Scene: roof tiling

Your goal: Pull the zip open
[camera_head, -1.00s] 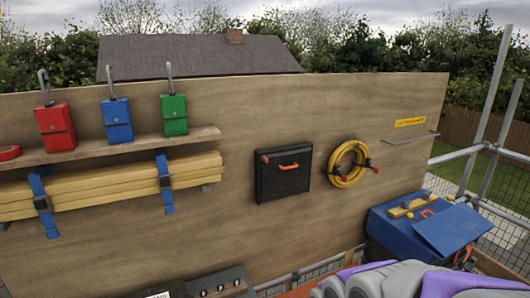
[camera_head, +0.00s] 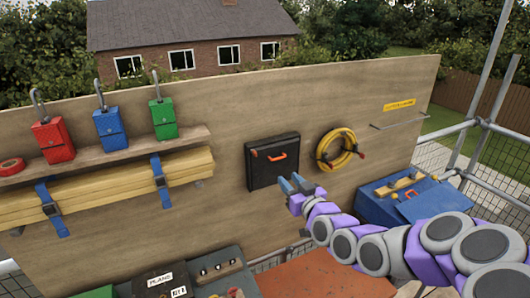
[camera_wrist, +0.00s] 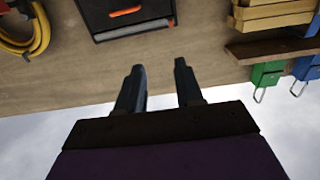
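A black case (camera_head: 262,174) hangs on the wooden board in the head view. It has an orange handle (camera_head: 277,157) on its front and a small orange-red tab (camera_head: 254,153) at its upper left, which may be the zip pull. My gripper (camera_head: 291,181) is in front of the case's lower right corner, with its fingers apart and empty. The wrist view is upside down; there the case (camera_wrist: 98,17) is at the top, partly cut off, and my gripper's two dark fingers (camera_wrist: 159,68) are spread apart below it, not touching it. I cannot make out the zip line.
A coiled yellow hose (camera_head: 323,153) hangs right of the case. A shelf (camera_head: 100,158) with red, blue and green pouches and strapped timber is on the left. A blue box (camera_head: 367,205) stands at lower right, with tools on it.

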